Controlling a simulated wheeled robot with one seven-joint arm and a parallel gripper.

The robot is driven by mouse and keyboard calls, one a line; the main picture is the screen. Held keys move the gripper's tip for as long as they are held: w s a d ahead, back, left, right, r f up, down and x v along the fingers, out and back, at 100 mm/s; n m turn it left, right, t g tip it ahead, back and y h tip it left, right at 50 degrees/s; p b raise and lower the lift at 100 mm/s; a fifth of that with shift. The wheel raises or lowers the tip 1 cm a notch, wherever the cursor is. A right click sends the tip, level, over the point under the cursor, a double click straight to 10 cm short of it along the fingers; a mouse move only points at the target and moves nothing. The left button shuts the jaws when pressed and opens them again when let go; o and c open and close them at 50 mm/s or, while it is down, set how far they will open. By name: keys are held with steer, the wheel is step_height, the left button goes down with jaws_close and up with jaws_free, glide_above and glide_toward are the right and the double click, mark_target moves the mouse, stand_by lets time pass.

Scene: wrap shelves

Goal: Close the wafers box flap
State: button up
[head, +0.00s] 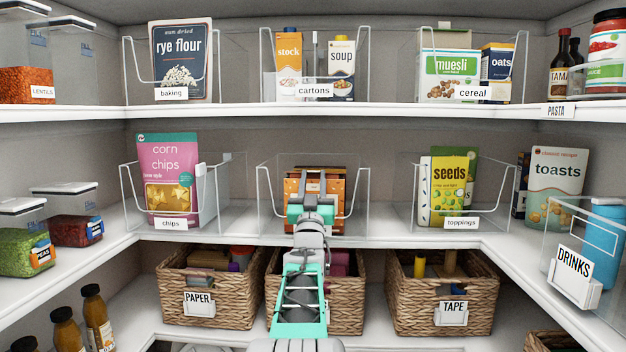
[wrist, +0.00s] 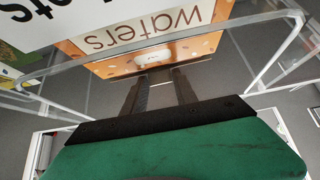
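The wafers box (head: 334,190) is orange and stands in the clear middle bin on the middle shelf. My arm covers much of its front in the head view. In the wrist view the wafers box (wrist: 190,45) appears upside down, with its "wafers" lettering and a small white oval near its edge. I cannot clearly tell the flap's angle. My gripper (wrist: 160,77) is open and empty, its two dark fingers apart and pointing at the box edge with the oval. Whether they touch it I cannot tell.
The clear bin's rim (wrist: 60,72) runs close around my fingers. Woven baskets (head: 440,300) sit below, and the upper shelf edge (head: 318,112) is above.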

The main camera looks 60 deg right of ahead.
steer(key=shift+o, duration=0.8)
steer(key=shift+w+f, duration=0.15)
steer(key=shift+f, duration=0.1)
steer(key=shift+o, duration=1.4)
steer(key=shift+r, duration=0.3)
steer(key=p+v, duration=0.1)
steer(key=v, duration=0.7)
steer(key=shift+c, duration=0.2)
